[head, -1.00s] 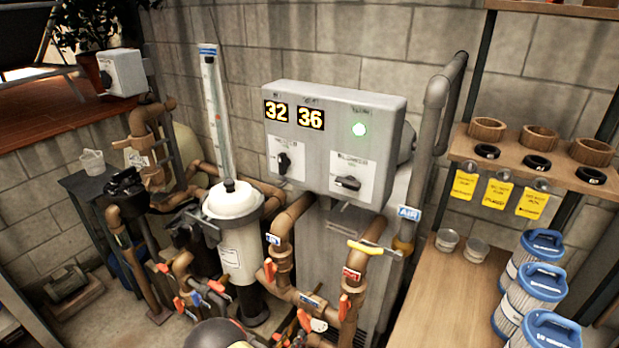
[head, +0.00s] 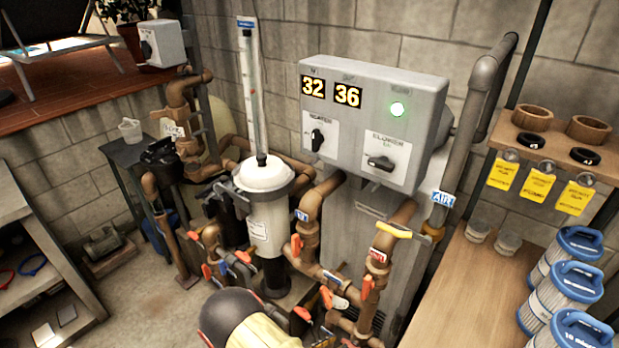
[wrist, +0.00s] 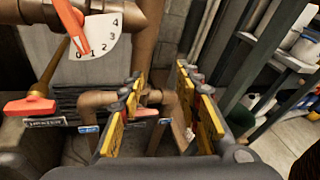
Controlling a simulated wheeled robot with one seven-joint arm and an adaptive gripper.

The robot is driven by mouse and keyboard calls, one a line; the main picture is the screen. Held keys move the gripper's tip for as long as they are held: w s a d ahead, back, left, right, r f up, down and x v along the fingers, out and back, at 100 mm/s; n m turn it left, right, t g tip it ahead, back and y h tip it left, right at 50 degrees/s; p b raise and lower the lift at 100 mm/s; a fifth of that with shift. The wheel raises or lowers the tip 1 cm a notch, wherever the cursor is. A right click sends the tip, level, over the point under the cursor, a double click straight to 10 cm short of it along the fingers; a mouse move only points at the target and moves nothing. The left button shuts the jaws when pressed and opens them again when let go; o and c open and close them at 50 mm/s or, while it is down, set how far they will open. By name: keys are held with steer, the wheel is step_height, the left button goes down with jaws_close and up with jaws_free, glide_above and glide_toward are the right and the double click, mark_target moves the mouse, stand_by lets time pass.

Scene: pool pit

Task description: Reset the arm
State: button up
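My gripper (wrist: 161,84) shows in the wrist view with its two yellow-padded fingers spread apart and nothing between them. Brown pipes and an orange valve handle (wrist: 34,106) lie beyond and to the left of the fingers. A white dial (wrist: 97,38) numbered 0 to 4, with an orange pointer, is at the upper left. In the head view, a dark rounded part of my arm (head: 232,318) with a yellowish section rises from the bottom edge, in front of the pipes. My gripper cannot be made out clearly there.
Brown pipes with orange handles (head: 297,245) and a white-topped filter (head: 263,176) stand close ahead. A grey control box (head: 370,125) reads 32 and 36 with a green light. A wooden bench (head: 470,290) with blue-capped cartridges is at right, shelves (head: 40,255) at left. Some floor is clear at lower left.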

steer(key=s+d+r+m+g+y, duration=0.1)
steer(key=s+r+m+g+y, duration=0.4)
steer(key=r+m, duration=0.5)
steer(key=s+d+r+m+g+y, duration=0.2)
steer(key=s+r+m+g+y, duration=0.3)
steer(key=s+r+m, duration=0.55)
steer(key=d+r+m+t+y, duration=0.1)
steer(key=d+r+m+t, duration=0.2)
steer(key=r, duration=0.9)
steer(key=s+d+r+m+t+y, duration=0.1)
steer(key=d+r+m+t, duration=0.3)
steer(key=r, duration=0.8)
steer(key=shift+s+d+r+y, duration=0.15)
steer(key=shift+s+d+y, duration=0.1)
steer(key=shift+d+y, duration=0.4)
steer(key=shift+a, duration=0.15)
stand_by(2.7)
